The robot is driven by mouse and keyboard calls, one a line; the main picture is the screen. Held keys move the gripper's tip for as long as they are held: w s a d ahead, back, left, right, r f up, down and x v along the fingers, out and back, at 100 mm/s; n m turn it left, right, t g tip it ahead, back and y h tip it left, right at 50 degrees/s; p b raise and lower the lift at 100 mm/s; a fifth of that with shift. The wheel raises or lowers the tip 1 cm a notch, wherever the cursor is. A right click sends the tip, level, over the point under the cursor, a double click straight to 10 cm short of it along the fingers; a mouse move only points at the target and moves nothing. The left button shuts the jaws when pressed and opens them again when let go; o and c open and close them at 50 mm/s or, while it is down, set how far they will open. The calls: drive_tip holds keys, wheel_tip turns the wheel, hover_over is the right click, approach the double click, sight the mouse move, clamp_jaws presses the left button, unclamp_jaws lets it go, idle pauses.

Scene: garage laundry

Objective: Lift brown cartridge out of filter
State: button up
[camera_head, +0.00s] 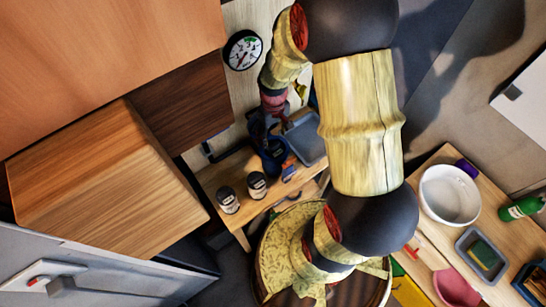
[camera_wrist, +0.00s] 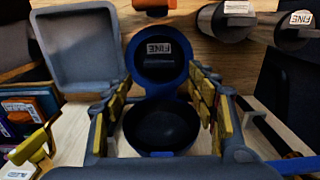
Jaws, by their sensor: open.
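The blue filter (camera_wrist: 131,55) shows ahead of my gripper in the wrist view, open, with a second round blue-rimmed part (camera_wrist: 160,128), dark inside, joined below it. A dark cartridge (camera_wrist: 152,66) with a white "FINE" label sits inside the upper blue ring; its brown colour is hard to tell in the shade. My gripper (camera_wrist: 160,100) is open, with its yellow-padded fingers left and right of the lower round part and nothing visibly held. In the head view, my gripper (camera_head: 268,127) is over the filter (camera_head: 273,154) and partly hides it.
Two dark labelled cylinders (camera_head: 228,200) (camera_head: 257,185) stand left of the filter on the wooden table (camera_head: 222,175). A grey tray (camera_head: 308,138) lies right of the filter. Small boxes (camera_wrist: 28,115) are at the left in the wrist view. A wooden cabinet (camera_head: 105,180) stands at left.

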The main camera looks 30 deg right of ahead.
sight(274, 146)
drive_tip(key=f, duration=0.3)
drive_tip(key=shift+s+f, duration=0.25)
drive_tip(key=shift+f, duration=0.75)
drive_tip(key=shift+c, duration=0.2)
clamp_jaws()
